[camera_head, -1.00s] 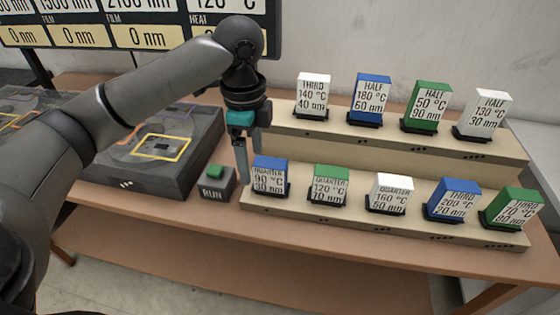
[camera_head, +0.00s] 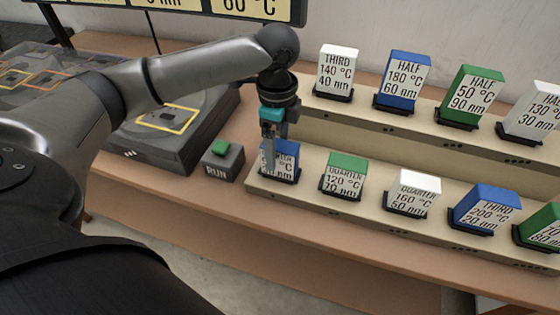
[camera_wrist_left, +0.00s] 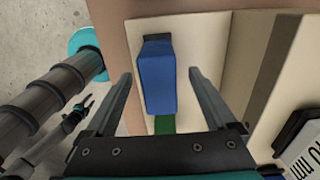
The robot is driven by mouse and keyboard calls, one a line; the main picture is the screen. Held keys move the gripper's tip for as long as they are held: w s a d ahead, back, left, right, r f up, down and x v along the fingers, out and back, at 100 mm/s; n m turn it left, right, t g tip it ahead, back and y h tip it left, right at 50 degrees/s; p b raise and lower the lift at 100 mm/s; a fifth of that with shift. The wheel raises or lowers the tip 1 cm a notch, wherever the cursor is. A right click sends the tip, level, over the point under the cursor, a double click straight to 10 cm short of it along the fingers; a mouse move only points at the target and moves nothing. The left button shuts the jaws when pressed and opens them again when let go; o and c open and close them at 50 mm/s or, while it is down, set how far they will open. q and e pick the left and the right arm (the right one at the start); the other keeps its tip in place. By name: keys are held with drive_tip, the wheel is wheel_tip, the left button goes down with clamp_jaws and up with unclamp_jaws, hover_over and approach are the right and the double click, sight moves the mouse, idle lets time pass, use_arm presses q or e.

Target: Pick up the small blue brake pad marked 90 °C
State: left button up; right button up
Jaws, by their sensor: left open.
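The small blue brake pad (camera_head: 288,152) stands upright in a dark holder at the left end of the front step. My left gripper (camera_head: 268,148) is in front of it, pointing down, and its fingers hide part of the label; the 90 °C mark is legible only in the earlier head frame. In the left wrist view the blue pad (camera_wrist_left: 157,76) lies between the two spread fingers of my left gripper (camera_wrist_left: 163,82), with a gap on each side. I cannot tell whether the fingertips are down at the pad's height. My right gripper cannot be made out clearly.
A green pad (camera_head: 345,175) stands to the right on the same step, then a white pad (camera_head: 413,190) and another blue pad (camera_head: 484,207). A taller back step holds more pads. The RUN button box (camera_head: 222,160) is close on the left, beside a dark machine (camera_head: 165,140).

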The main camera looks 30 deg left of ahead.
sight(280, 162)
use_arm(q)
drive_tip(key=f, duration=0.3)
drive_tip(key=f+b, duration=0.1)
drive_tip(key=f, duration=0.1)
drive_tip(key=shift+d+f, duration=0.2)
drive_tip(key=shift+d, duration=0.05)
drive_tip(key=shift+r, duration=0.1)
clamp_jaws()
idle(0.4)
